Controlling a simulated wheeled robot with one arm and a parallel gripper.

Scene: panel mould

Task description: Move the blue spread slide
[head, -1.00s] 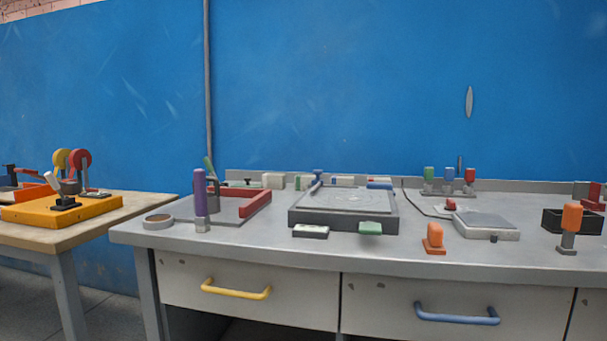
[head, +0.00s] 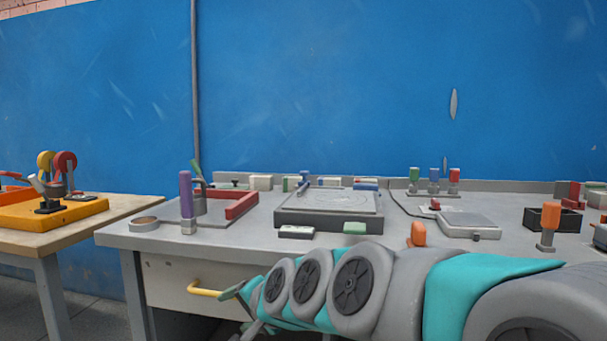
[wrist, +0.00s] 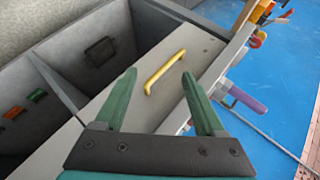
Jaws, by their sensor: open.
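The flat grey mould (head: 330,205) lies on the middle of the grey bench. A small blue piece (head: 304,178) stands at its back left, by a grey bar. A blue-topped post (head: 434,175) stands between a green and a red one on a rack at the back right. I cannot tell which blue part is the spread slide. My gripper (head: 240,294) is low in front of the bench, by the left drawer's yellow handle (head: 205,290). In the wrist view my gripper (wrist: 158,76) is open and empty, with the yellow handle (wrist: 165,70) showing between its green fingers.
A purple-handled tool (head: 186,200) and a red-edged tray (head: 242,205) are left on the bench. A white block (head: 297,232), green block (head: 355,228) and orange knob (head: 418,235) line the front. A grey plate (head: 468,223) and dark box (head: 553,220) are right.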

